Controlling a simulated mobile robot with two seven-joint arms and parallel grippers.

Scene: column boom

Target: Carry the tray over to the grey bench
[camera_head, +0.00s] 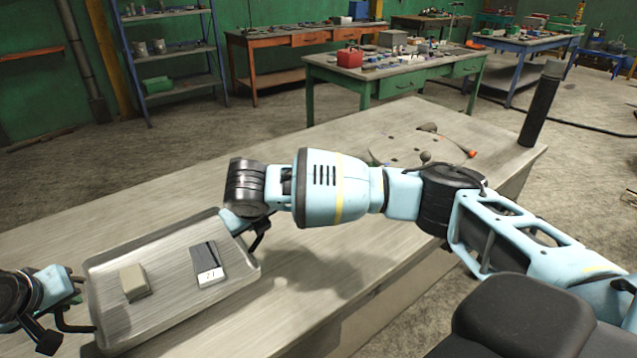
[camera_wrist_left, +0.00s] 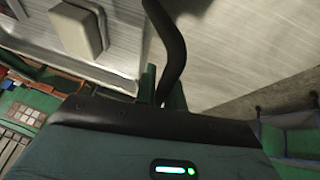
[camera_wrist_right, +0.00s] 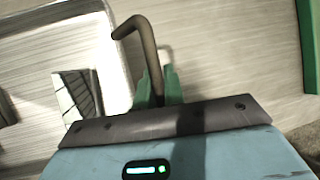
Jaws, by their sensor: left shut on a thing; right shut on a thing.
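The grey metal tray (camera_head: 168,250) is at the lower left of the head view, carrying a beige block (camera_head: 134,282) and a dark-and-white piece with a number on it (camera_head: 208,262). My left gripper (camera_head: 76,300) is at its left end, shut on a dark bent handle (camera_wrist_left: 172,50). My right gripper (camera_head: 243,222) is at its right end, shut on the other handle (camera_wrist_right: 148,50). The tray is over a long grey-topped bench (camera_head: 330,250); I cannot tell whether it touches the top.
A green workbench (camera_head: 400,75), an orange one (camera_head: 270,50) and a blue shelf rack (camera_head: 170,50) are behind. The bench's middle is bare under my right arm.

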